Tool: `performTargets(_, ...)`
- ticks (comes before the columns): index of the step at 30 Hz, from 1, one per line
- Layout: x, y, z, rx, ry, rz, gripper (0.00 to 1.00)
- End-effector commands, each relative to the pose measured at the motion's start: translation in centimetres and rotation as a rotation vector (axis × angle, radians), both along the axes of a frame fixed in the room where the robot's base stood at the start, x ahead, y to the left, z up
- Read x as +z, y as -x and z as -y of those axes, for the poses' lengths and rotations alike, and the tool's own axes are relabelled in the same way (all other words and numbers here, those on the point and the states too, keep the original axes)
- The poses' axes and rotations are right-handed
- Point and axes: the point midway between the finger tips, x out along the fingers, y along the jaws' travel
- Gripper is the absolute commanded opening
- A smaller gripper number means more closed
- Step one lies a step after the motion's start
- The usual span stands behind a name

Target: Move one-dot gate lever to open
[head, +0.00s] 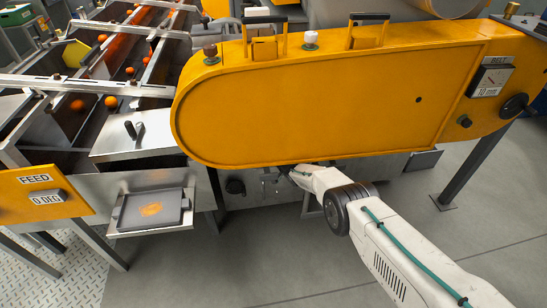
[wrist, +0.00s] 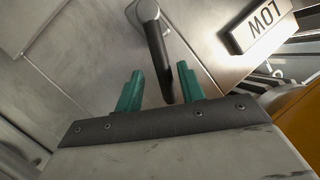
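My gripper (wrist: 159,72) is open, with two teal fingers apart in the wrist view. A lever with a dark handle (wrist: 155,45) hangs from a round metal pivot (wrist: 147,10) on a steel panel. Its handle lies between the fingers in the picture, nearer the right one; I cannot tell its depth or whether it touches. No dots are visible, so I cannot tell which gate lever this is. In the head view my gripper is mostly hidden under the yellow housing's lower edge, beside small lever-like parts (head: 265,182).
A "LOW" plate (wrist: 262,22) appears upside down right of the lever. The big yellow housing (head: 330,100) overhangs my arm's end. A dark knob (head: 235,186), a small tray (head: 152,211) and a "FEED" panel (head: 40,188) are to the left. The floor in front is clear.

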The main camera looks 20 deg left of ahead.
Motion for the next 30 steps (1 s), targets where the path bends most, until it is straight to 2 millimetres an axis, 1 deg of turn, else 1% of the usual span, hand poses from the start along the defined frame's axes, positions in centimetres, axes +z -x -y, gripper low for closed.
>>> performTargets(5, 0.4, 0.6, 0.6, 0.002, 0.001, -0.003, 0.39)
performTargets(18, 1.5, 3.8, 4.3, 0.002, 0.002, -0.003, 0.39)
performTargets(21, 1.7, 4.4, 4.8, 0.003, 0.002, -0.001, 0.39)
performTargets(30, 1.8, 4.9, 5.4, 0.003, 0.001, -0.001, 0.39)
